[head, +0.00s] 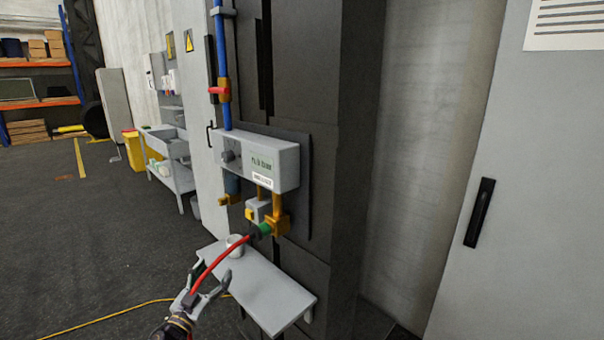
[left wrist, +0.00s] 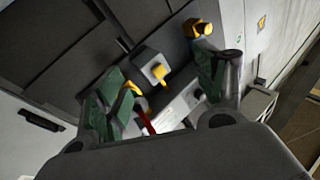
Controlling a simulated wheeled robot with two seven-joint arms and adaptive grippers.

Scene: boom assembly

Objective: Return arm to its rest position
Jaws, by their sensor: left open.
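My left gripper (head: 211,276) is low in the head view, in front of a small grey shelf. Its fingers are spread. In the left wrist view the same gripper (left wrist: 162,95) shows its two green-padded fingers wide apart. A red hose (head: 222,257) runs from a green connector (head: 262,230) on the brass fitting (head: 279,222) down to a dark end over my left gripper. Part of the red hose (left wrist: 148,123) shows between the fingers in the wrist view; I cannot tell whether it touches them. My right gripper is not in view.
A grey control box (head: 268,162) with a blue pipe (head: 221,70) is on the dark column. A grey cabinet (head: 530,190) stands at right. A yellow cable (head: 120,313) lies on otherwise open floor at left.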

